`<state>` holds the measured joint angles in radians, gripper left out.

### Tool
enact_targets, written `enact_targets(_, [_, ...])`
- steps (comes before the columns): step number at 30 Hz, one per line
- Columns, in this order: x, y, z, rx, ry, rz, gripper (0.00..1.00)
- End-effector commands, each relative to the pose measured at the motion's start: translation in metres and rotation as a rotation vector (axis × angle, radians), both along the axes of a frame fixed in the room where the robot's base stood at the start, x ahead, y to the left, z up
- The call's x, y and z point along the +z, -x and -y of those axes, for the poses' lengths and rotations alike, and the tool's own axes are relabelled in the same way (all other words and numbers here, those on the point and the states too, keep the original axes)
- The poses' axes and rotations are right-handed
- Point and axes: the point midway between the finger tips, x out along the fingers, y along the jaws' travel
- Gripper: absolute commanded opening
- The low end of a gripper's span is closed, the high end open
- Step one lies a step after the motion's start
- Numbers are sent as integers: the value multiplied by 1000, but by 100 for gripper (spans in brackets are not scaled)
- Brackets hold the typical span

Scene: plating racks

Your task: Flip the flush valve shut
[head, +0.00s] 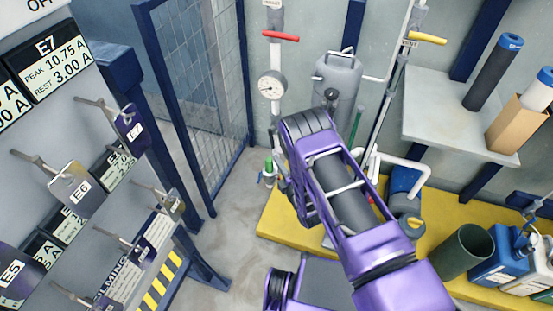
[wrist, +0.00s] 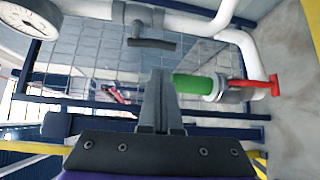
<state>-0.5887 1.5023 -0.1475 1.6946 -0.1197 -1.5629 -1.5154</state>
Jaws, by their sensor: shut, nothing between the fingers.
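My gripper (wrist: 160,75) is shut and empty in the wrist view. Its fingertips lie just below a dark lever handle (wrist: 151,43) on a white pipe, with a small gap in the picture. Right of the fingers is a green cylinder (wrist: 193,83) at a pipe fitting, with a red handle (wrist: 265,85) beyond it. In the head view my arm hides most of the gripper and the low pipework. A red lever (head: 281,36) and a yellow lever (head: 427,39) sit on upper pipes. No readable label shows which handle is the flush valve.
A pressure gauge (head: 271,86) is on the left pipe. A grey tank (head: 338,78) stands behind my arm on a yellow platform (head: 283,232). A mesh panel (head: 200,85) stands to the left. Bare floor (head: 222,240) shows between the rack and platform.

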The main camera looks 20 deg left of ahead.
Motion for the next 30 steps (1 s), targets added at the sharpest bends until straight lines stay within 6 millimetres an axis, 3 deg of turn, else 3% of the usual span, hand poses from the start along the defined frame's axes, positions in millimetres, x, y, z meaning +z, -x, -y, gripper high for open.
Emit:
enact_targets(6, [-4,-32,-27,2,-3,1,0])
enact_targets(13, [-6,-55,-46,2,-2,-1,0])
enact_targets(30, [-5,-59,-50,2,8,-3,0])
